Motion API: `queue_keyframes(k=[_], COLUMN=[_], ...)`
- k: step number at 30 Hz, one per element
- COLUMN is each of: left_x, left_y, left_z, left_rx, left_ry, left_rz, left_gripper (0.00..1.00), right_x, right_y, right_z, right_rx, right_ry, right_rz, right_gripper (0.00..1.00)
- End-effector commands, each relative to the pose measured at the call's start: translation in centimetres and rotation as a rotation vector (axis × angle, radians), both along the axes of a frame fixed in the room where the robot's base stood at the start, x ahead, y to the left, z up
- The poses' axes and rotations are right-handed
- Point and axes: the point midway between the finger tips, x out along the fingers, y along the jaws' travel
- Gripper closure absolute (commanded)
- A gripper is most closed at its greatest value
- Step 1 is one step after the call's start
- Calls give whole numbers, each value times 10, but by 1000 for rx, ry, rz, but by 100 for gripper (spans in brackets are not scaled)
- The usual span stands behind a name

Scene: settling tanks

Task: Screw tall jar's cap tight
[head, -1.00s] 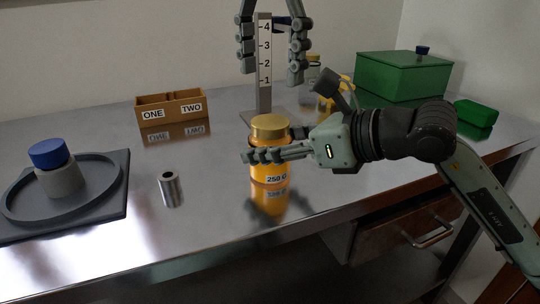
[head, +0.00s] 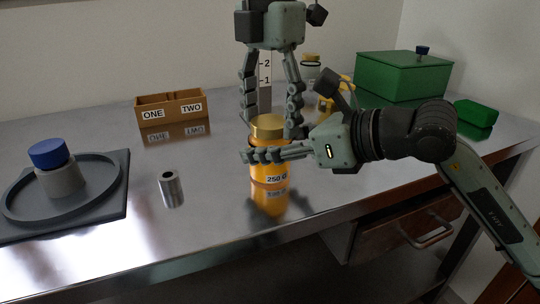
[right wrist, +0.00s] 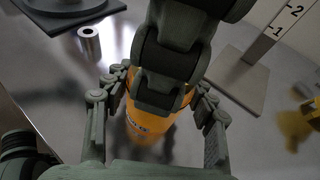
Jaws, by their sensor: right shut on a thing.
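The orange jar (head: 266,172) with a gold cap (head: 267,124) and a "250 g" label stands upright on the metal table. The cap sits on its top. My right gripper (head: 262,148) is shut on the jar's body from the right; its far finger is mostly hidden behind the jar. The jar also shows between its fingers in the right wrist view (right wrist: 150,122). My left gripper (head: 271,122) points down from above, open, with one finger on each side of the cap. In the right wrist view its finger covers the cap, so contact cannot be told.
A scale post (head: 265,92) stands behind the left gripper. A blue-capped grey jar (head: 60,179) sits on a dark tray (head: 112,190). A metal cylinder (head: 171,189), a ONE/TWO box (head: 171,108) and green boxes (head: 402,76) stand apart. The front left-middle table is clear.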

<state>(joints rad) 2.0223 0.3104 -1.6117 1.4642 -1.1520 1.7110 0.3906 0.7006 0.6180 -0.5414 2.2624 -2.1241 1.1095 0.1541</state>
Motion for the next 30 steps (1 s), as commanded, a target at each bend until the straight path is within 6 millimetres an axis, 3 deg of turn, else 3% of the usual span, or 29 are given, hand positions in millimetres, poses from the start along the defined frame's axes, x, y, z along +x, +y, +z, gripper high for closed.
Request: queue_keyframes(k=[1, 10, 16, 17, 18, 22, 30], left_x=[0, 0, 0, 0, 0, 0, 0], left_y=[0, 0, 0, 0, 0, 0, 0], left_z=[0, 0, 0, 0, 0, 0, 0], left_rx=[0, 0, 0, 0, 0, 0, 0], left_ry=[0, 0, 0, 0, 0, 0, 0], left_rz=[0, 0, -11, -11, -11, -11, -11], left_gripper=[47, 83, 83, 46, 42, 25, 25], right_x=[0, 0, 0, 0, 0, 0, 0], right_y=[0, 0, 0, 0, 0, 0, 0], right_z=[0, 0, 0, 0, 0, 0, 0], right_rx=[-1, -1, -1, -1, -1, -1, -1], right_ry=[1, 1, 1, 1, 1, 1, 1], right_rz=[0, 0, 0, 0, 0, 0, 0], right_gripper=[100, 100, 100, 100, 100, 100, 100])
